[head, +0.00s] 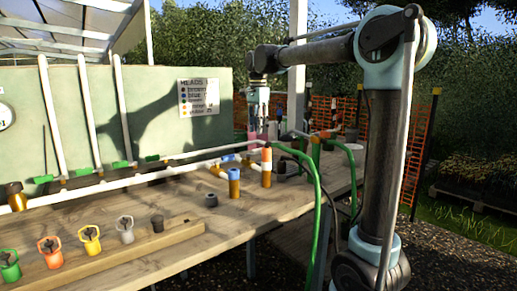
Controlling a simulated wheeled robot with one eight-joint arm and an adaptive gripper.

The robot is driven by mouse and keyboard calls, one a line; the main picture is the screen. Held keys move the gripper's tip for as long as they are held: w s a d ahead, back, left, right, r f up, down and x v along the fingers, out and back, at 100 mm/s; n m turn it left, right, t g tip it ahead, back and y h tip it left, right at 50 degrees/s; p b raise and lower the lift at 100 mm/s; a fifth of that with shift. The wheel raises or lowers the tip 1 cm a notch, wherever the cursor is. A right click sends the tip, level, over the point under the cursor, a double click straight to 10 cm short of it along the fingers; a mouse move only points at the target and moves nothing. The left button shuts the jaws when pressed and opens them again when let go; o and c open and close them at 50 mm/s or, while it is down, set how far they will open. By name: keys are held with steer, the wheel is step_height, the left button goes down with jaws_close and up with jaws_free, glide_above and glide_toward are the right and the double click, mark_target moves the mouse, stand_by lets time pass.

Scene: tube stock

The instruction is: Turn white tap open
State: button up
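I cannot pick out a white tap for certain. White pipes run along the wooden bench (200,228), and a long white pipe (130,182) lies along its back part. Small green fittings (152,158) sit along that back line, at the feet of the upright white pipes. My gripper (257,137) points down over the far part of the bench, beyond the orange-topped brass fitting (266,168). Its fingers are small and partly lost against the background, so I cannot see whether they hold anything or touch a tap.
Green, orange, yellow and grey ringed pieces (91,240) stand on a wooden strip at the front left. A blue-topped brass fitting (234,184) and a dark cap (211,200) stand mid-bench. A green hose (316,205) hangs over the right edge. A sign (199,97) is on the back panel.

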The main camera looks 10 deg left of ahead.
mark_target(255, 152)
step_height(255, 152, down, 8)
steer(key=shift+f, duration=0.2)
stand_by(0.3)
jaws_close()
